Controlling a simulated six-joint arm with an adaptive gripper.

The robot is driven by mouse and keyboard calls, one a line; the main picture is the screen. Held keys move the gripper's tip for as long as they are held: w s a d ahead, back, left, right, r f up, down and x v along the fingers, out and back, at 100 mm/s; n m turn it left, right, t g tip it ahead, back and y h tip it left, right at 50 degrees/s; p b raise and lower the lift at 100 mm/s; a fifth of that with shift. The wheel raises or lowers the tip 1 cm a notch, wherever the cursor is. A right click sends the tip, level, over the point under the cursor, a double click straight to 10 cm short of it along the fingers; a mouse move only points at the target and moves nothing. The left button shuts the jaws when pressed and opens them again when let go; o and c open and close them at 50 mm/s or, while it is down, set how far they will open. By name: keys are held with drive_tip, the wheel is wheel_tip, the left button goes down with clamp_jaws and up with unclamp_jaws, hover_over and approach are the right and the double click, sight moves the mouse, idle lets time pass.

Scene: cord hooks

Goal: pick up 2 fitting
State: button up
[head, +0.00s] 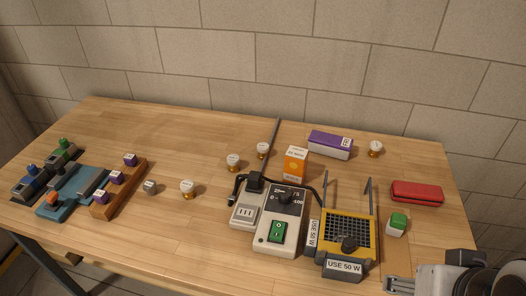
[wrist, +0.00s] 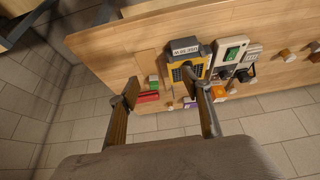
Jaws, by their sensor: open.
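Small round fittings with white labelled tops and brass bases stand on the table. One fitting (head: 188,188) is left of centre, one (head: 234,161) is farther back, one (head: 263,149) is near the rod, and one (head: 375,148) is at the back right. A small grey piece (head: 150,187) lies left of them. The labels are too small to read, so I cannot tell which is fitting 2. My gripper (wrist: 160,92) is open and empty in the wrist view, above the table's right end. Only part of my arm shows at the lower right of the head view.
A grey-white control box (head: 272,238) with a cord and a yellow gridded device (head: 347,236) with two upright rods stand front centre. An orange box (head: 295,163), purple box (head: 330,143), red case (head: 417,191) and green-topped block (head: 397,224) are near. A wooden rack (head: 132,189) holds purple cubes.

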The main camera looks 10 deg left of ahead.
drive_tip(key=w+a+r+m+t+y, duration=0.1)
drive_tip(key=w+a+r+m+y, duration=0.15)
drive_tip(key=w+a+r, duration=0.4)
drive_tip(key=w+a+r+m+t+y, duration=0.1)
drive_tip(key=w+a+m+t, duration=0.2)
drive_tip(key=w, duration=0.7)
drive_tip(key=w+a+r+m+y, duration=0.1)
drive_tip(key=w+a+r+m, duration=0.25)
drive_tip(key=w+a, duration=0.45)
drive_tip(key=m+t+h, duration=0.4)
drive_tip(key=m+h, duration=0.3)
drive_tip(key=m, duration=1.9)
hover_over(259, 149)
wheel_tip(259, 149, down, 19)
drive_tip(key=s+f+m, duration=0.1)
drive_tip(key=f, duration=0.2)
drive_tip(key=s+a+f+m+h, duration=0.1)
drive_tip(key=s+f+m, duration=0.1)
drive_tip(key=f, duration=0.2)
drive_tip(key=s+a+f+m+g+h, duration=0.1)
drive_tip(key=f+m, duration=0.1)
drive_tip(key=f, duration=0.1)
drive_tip(key=shift+s+f+h, duration=0.25)
drive_tip(key=shift+s, duration=0.15)
